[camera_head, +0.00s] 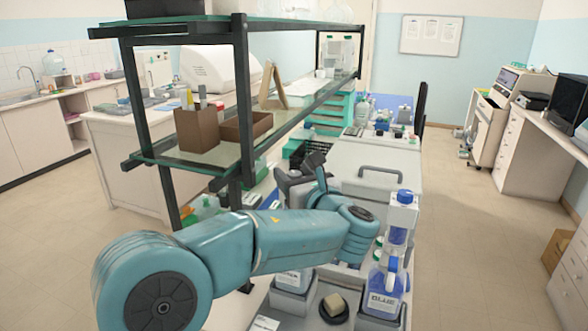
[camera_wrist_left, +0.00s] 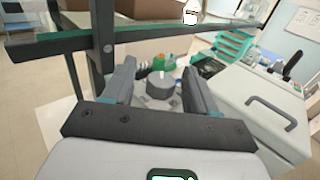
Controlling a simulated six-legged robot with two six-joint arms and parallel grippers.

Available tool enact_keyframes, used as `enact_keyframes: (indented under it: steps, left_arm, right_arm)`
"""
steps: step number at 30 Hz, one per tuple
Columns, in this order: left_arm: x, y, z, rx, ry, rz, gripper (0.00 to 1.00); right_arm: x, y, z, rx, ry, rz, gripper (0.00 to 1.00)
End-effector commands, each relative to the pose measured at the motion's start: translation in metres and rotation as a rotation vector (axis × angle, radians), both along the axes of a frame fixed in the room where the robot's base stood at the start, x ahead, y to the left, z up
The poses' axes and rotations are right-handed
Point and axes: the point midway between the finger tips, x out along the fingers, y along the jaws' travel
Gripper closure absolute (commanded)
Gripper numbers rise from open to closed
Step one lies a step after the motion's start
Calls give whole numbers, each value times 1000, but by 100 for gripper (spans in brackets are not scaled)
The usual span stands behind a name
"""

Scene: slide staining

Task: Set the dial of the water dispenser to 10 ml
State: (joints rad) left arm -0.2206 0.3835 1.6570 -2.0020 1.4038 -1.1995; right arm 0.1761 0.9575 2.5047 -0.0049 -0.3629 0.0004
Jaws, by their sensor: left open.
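My left gripper (camera_head: 302,172) is in the middle of the head view, its arm reaching across from the left. In the left wrist view its two dark fingers (camera_wrist_left: 160,76) are apart, with a grey round knob (camera_wrist_left: 163,86), which looks like the dial, between and beyond them. A light pointer mark shows on top of the knob; any numbers are too small to read. I cannot tell whether the fingers touch it. In the head view a bottle with a partly hidden label ending in "TER" (camera_head: 291,279) stands below my arm, which hides its upper part. My right gripper is not seen.
A blue bottle labelled "BLUE" (camera_head: 384,292) with a tall dispenser top (camera_head: 401,216) stands right of my arm. A dark-framed glass shelf (camera_head: 215,158) rises close on the left. A light box with a grey handle (camera_head: 375,160) lies beyond the gripper.

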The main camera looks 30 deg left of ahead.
Motion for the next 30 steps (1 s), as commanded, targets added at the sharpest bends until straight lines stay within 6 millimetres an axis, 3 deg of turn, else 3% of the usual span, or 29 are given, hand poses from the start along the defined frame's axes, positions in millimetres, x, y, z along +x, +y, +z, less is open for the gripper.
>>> enact_keyframes:
  steps: [10, 15, 20, 30]
  left_arm:
    - [4, 6, 0, -1, -1, 0, 43]
    - [4, 6, 0, 0, 0, 0, 95]
    - [4, 5, 1, -1, 1, 17, 95]
    - [6, 5, 6, -1, 5, 326, 95]
  right_arm:
    - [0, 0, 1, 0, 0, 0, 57]
    - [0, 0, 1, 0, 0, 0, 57]
    - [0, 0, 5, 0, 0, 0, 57]
    - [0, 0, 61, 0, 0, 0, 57]
